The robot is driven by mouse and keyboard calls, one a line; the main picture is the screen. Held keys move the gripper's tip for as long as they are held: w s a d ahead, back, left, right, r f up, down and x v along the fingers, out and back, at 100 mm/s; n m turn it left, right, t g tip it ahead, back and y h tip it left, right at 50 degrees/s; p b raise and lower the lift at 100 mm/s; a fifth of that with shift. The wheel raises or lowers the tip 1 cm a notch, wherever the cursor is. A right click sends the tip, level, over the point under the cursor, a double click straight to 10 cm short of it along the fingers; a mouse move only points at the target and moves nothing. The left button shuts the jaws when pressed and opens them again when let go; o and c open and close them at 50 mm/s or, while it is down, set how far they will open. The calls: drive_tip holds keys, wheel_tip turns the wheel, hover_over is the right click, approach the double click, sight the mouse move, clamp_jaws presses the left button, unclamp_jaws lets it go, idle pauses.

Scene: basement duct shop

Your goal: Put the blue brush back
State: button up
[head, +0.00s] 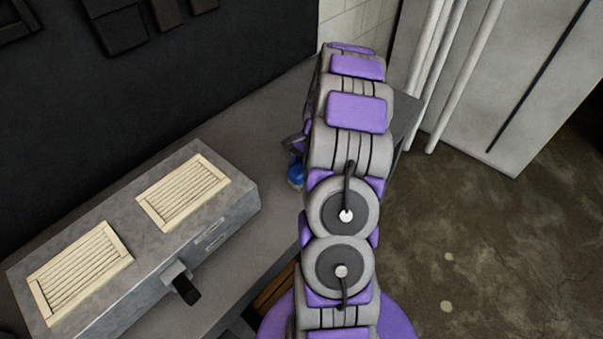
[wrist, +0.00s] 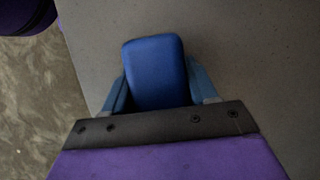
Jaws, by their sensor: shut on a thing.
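The blue brush (wrist: 156,72) is between the two fingers of my gripper (wrist: 160,92) in the wrist view. My gripper is shut on it. The brush shows as a blue rounded block over the grey bench top; whether it touches the surface I cannot tell. In the head view only a small blue part of the brush (head: 295,173) shows left of my arm. My arm hides the rest of the brush and most of the gripper there.
A grey bench (head: 262,142) runs along the dark wall. On it at left stands a metal duct box (head: 150,190) with two cream louvred vents and a black-handled latch. Pale pipes (head: 455,75) stand at the back right. The concrete floor (head: 480,240) at right looks clear.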

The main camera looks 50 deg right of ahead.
drive_tip(key=o, duration=1.2)
